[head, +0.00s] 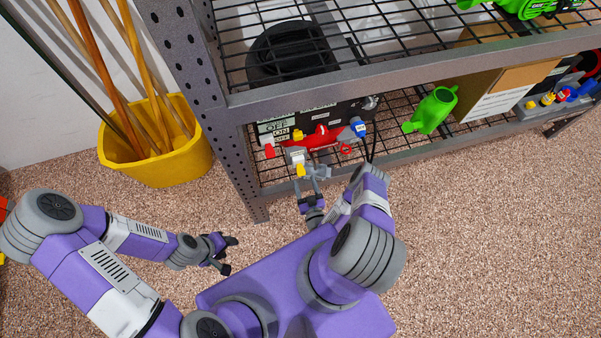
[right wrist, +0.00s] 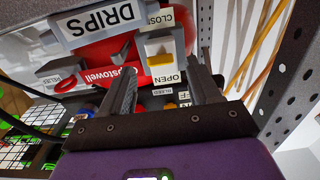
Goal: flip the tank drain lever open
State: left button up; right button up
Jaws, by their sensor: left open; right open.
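A red tank unit (head: 322,136) with labels and coloured handles sits on the lower shelf. In the right wrist view a yellow lever-like part (right wrist: 160,60) lies on a grey block between the CLOSE and OPEN labels. I cannot tell for certain that it is the drain lever. My right gripper (head: 311,186) is open in front of the unit. In the right wrist view its fingers (right wrist: 165,78) stand either side of the space before the yellow part, with no contact visible. My left gripper (head: 226,254) is open and empty, low over the carpet, away from the shelf.
The steel shelf's upright (head: 228,140) and upper front rail (head: 370,80) bound the space around the unit. A yellow bucket (head: 170,165) with wooden poles stands left. A green can (head: 431,110) and cardboard box (head: 505,78) are to the right. Open carpet lies in front.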

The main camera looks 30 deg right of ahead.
aim_at(302, 174)
jog(key=b+x, duration=0.1)
jog(key=x, duration=0.4)
jog(key=shift+c, duration=0.2)
jog(key=c, duration=1)
jog(key=shift+s+r+p, duration=0.1)
jog(key=shift+r+p, duration=0.1)
jog(key=shift+p, duration=0.35)
notch_tip(302, 174, up, 3)
jog(key=g+y+p, duration=0.1)
jog(key=g+p, duration=0.2)
jog(key=p, duration=0.2)
jog(key=g+p, duration=0.3)
jog(key=p, duration=0.1)
jog(key=shift+s+a+f+y+p, duration=0.1)
jog(key=shift+f+y+p, duration=0.05)
jog(key=shift+y+p, duration=0.25)
jog(key=shift+r+g+y+p, duration=0.15)
jog(key=shift+r+g+p, duration=0.05)
jog(key=shift+g+p, duration=0.5)
jog(key=shift+r+g+y+p, duration=0.15)
jog(key=shift+g+p, duration=0.3)
jog(key=shift+g, duration=0.35)
